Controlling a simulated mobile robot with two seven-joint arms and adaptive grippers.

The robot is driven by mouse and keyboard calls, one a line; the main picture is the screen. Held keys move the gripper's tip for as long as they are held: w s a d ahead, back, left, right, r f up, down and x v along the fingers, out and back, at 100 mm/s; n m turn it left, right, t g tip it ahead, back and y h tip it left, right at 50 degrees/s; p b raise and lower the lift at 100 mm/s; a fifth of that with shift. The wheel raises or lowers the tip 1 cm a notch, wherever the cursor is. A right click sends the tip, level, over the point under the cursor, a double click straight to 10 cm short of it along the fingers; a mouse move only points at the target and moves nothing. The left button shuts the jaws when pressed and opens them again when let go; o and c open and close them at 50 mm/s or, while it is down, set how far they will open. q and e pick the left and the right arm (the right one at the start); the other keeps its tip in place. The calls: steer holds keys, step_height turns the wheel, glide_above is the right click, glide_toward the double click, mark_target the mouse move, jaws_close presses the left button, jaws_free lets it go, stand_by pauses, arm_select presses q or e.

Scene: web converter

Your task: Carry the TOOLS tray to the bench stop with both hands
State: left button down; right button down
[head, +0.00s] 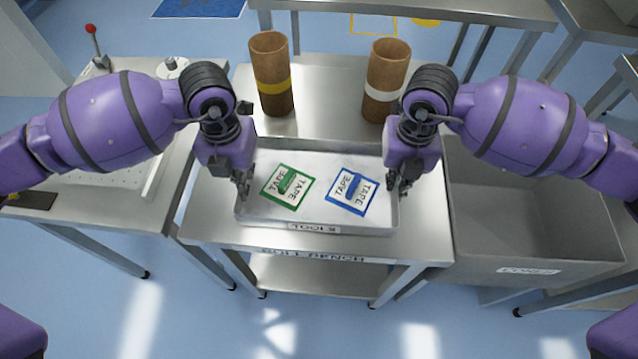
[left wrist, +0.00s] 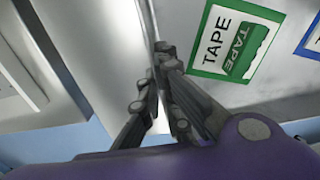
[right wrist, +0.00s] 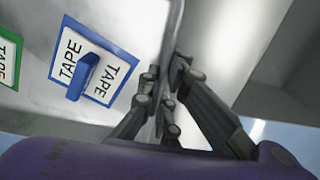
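The TOOLS tray (head: 370,231) is a shallow grey metal tray with a TOOLS label on its front wall. It is over the bench top (head: 420,236); I cannot tell whether it rests there or hangs just above. My left gripper (head: 243,188) is shut on the tray's left wall, with a finger on each side of it in the left wrist view (left wrist: 158,72). My right gripper (head: 398,186) is shut on the right wall, also seen in the right wrist view (right wrist: 167,80). No bench stop can be made out.
In the tray lie a green-bordered TAPE card (head: 274,198) and a blue-bordered one (head: 358,206), each with a matching small object. Two brown rolls (head: 270,75) (head: 388,75) stand behind the tray. A grey bin (head: 540,245) is at right, another table (head: 120,205) at left.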

arm_select(q)
steer(key=shift+w+r, duration=0.1)
steer(key=shift+r, duration=0.1)
arm_select(e)
steer(key=shift+w+r, duration=0.1)
steer(key=shift+r, duration=0.05)
